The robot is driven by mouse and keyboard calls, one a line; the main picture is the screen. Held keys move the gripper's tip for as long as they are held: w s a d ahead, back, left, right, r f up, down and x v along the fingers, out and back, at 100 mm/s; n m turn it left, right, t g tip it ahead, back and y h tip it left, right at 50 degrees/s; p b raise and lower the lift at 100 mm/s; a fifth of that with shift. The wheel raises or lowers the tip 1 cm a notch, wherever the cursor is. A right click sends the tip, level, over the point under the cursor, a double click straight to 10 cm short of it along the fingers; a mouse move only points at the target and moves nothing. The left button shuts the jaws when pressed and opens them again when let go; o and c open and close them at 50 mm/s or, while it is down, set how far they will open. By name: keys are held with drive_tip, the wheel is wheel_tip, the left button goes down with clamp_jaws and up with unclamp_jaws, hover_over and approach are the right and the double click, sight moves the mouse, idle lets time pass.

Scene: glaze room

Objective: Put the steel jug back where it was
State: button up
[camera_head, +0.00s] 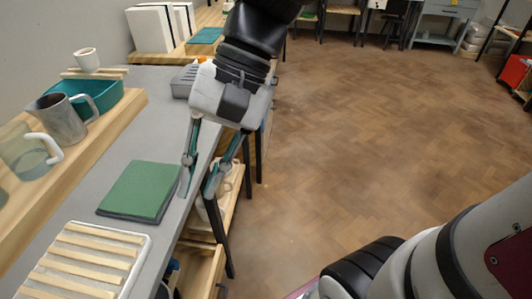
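The steel jug (58,118), grey with a handle on its right, stands upright on the wooden shelf board (118,114) at the left, in front of a teal tray. My gripper (197,195) points down at the right edge of the grey counter (172,146), to the right of the jug and well apart from it. Its two fingers are spread, with nothing visible between them.
A clear jug (24,152) stands beside the steel jug. The teal tray (108,96) and a small cup (87,59) are behind. A green pad (142,190) lies on the counter left of my gripper. A slatted rack (88,262) is nearer. Open floor lies right.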

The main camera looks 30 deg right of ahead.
drive_tip(key=s+d+f+n+t+h, duration=0.2)
drive_tip(key=s+d+n+h, duration=0.3)
drive_tip(key=s+d, duration=0.6)
drive_tip(key=shift+d+f+h, duration=0.15)
drive_tip(key=shift+d+h, duration=0.55)
wheel_tip(320, 180, up, 21)
drive_tip(key=t+p, duration=0.3)
drive_tip(key=p, duration=1.6)
drive_tip(key=shift+a+f+t, duration=0.2)
drive_tip(key=shift+a+t, duration=0.05)
drive_tip(key=shift+t, duration=0.15)
